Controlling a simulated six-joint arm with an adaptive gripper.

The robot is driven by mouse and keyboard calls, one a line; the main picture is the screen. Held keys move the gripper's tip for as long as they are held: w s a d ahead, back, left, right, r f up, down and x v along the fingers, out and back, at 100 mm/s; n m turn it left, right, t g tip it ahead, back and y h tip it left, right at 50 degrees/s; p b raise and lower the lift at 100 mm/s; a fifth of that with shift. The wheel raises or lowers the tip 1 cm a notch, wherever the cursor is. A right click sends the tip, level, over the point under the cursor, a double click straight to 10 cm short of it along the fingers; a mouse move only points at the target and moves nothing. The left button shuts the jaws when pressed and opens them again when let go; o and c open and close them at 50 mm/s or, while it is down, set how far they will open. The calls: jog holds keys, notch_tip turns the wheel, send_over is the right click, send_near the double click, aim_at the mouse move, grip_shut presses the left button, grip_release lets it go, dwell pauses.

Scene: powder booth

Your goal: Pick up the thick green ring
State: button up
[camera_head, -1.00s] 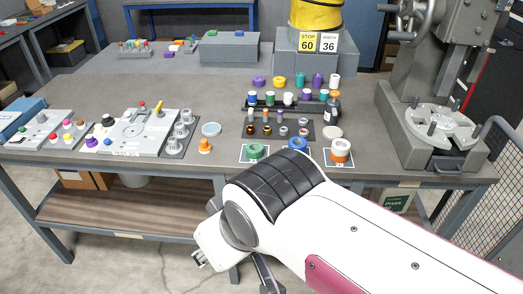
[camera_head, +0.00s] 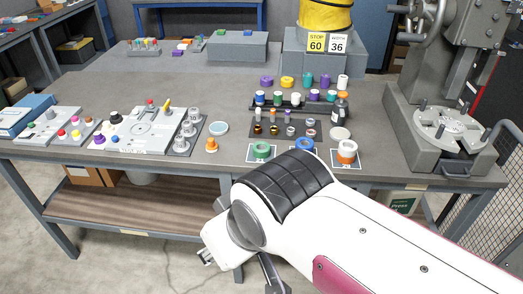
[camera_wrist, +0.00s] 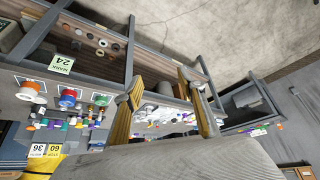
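The thick green ring (camera_head: 261,150) lies on a white card at the front edge of the workbench, left of a blue ring (camera_head: 304,146) and a white-and-orange ring stack (camera_head: 347,151). In the wrist view, tipped upside down, the green ring (camera_wrist: 101,100) shows left of my fingers. My gripper (camera_wrist: 158,80) is open, with its two fingers apart and nothing between them. In the head view it hangs low in front of the bench, below the bench top and apart from the green ring, partly hidden by my wrist.
Several small rings and pegs stand on a dark rack (camera_head: 285,132) behind the green ring. An orange knob (camera_head: 211,145) and a grey control panel (camera_head: 140,130) are to its left. The bench's front edge and lower shelf (camera_head: 130,213) are near my gripper.

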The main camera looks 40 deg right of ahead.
jog(key=o, duration=0.6)
jog(key=shift+c, duration=0.2)
